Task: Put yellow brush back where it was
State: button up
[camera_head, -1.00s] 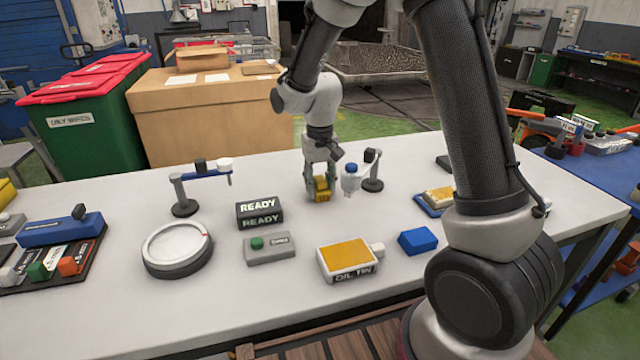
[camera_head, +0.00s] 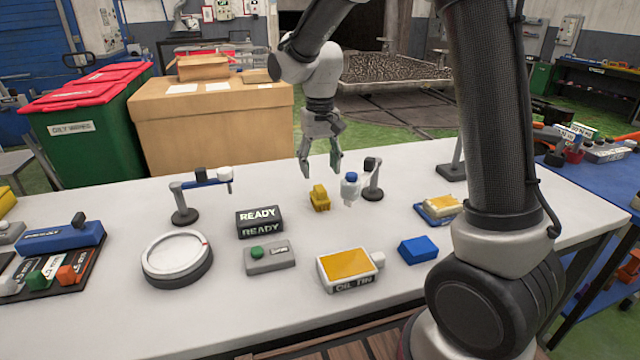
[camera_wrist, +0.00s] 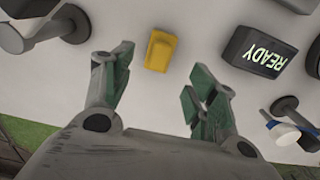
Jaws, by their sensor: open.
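The yellow brush (camera_head: 319,198) rests on the white table, left of a small white bottle with a blue cap (camera_head: 350,188). It also shows in the wrist view (camera_wrist: 161,51), beyond and between my fingertips. My gripper (camera_head: 320,170) is open and empty, above the table just behind and over the brush, not touching it. In the wrist view my gripper (camera_wrist: 160,75) has its green-padded fingers spread wide.
A READY sign (camera_head: 259,221), a grey box with a green button (camera_head: 270,257), a round white dish (camera_head: 176,257), an oil tin (camera_head: 347,269) and a blue block (camera_head: 418,248) stand nearer the front. Small stands (camera_head: 372,180) flank the brush area. Bare table lies around the brush.

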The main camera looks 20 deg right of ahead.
aim_at(320, 188)
jog(key=s+d+r+t, duration=0.2)
jog(key=s+d+r, duration=0.6)
jog(key=s+r, duration=0.25)
jog(key=s+d+t, duration=0.1)
jog(key=s+d, duration=0.2)
jog(key=s, duration=0.4)
jog(key=s+d+r+t, duration=0.1)
jog(key=s+d, duration=0.3)
jog(key=s, duration=0.4)
jog(key=shift+s, duration=0.25)
